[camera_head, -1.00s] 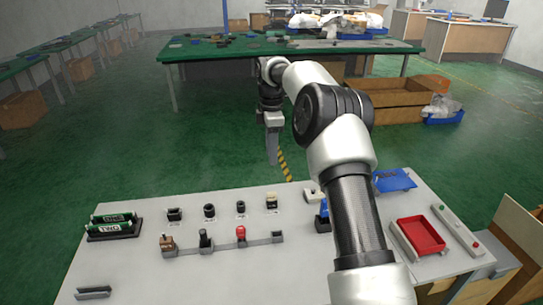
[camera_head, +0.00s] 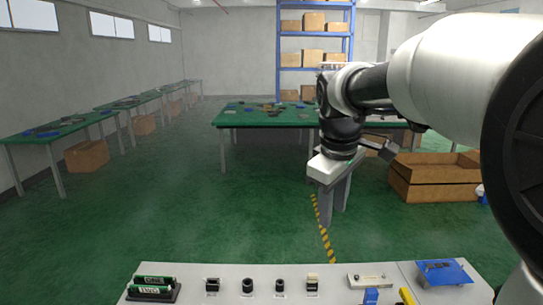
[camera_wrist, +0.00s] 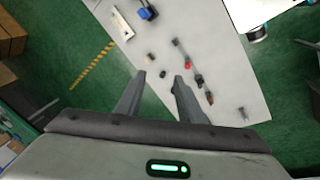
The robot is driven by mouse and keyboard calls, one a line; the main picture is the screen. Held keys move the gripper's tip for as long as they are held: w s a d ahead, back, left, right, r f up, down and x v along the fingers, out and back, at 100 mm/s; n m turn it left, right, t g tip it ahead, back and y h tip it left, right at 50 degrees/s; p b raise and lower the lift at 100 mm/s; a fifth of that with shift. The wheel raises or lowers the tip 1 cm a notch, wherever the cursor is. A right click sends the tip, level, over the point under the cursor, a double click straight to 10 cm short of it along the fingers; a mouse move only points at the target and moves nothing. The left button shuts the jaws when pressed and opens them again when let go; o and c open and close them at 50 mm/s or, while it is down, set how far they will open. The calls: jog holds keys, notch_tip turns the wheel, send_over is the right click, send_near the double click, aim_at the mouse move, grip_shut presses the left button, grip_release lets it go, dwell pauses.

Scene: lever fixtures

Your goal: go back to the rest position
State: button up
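My gripper (camera_head: 334,205) hangs in the air beyond the far edge of the white table (camera_head: 215,269), above the green floor. In the wrist view its two fingers (camera_wrist: 160,77) are apart with nothing between them. The lever fixtures show small and far off in the wrist view, among them a red-knobbed lever (camera_wrist: 187,65). In the head view the back row of small dark fixtures (camera_head: 247,286) stands along the table's far side. The front of the table is out of the head view.
A green workbench (camera_head: 262,119), an open cardboard box (camera_head: 433,180) and blue shelving (camera_head: 316,45) stand behind. The floor between is clear.

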jog(key=s+d+f+m+t+p, duration=0.1)
jog(key=s+m, duration=0.8)
jog(key=s, duration=1.2)
jog(key=shift+f+t+y+p, duration=0.4)
jog(key=shift+f+t+p, duration=0.2)
jog(key=shift+t, duration=0.2)
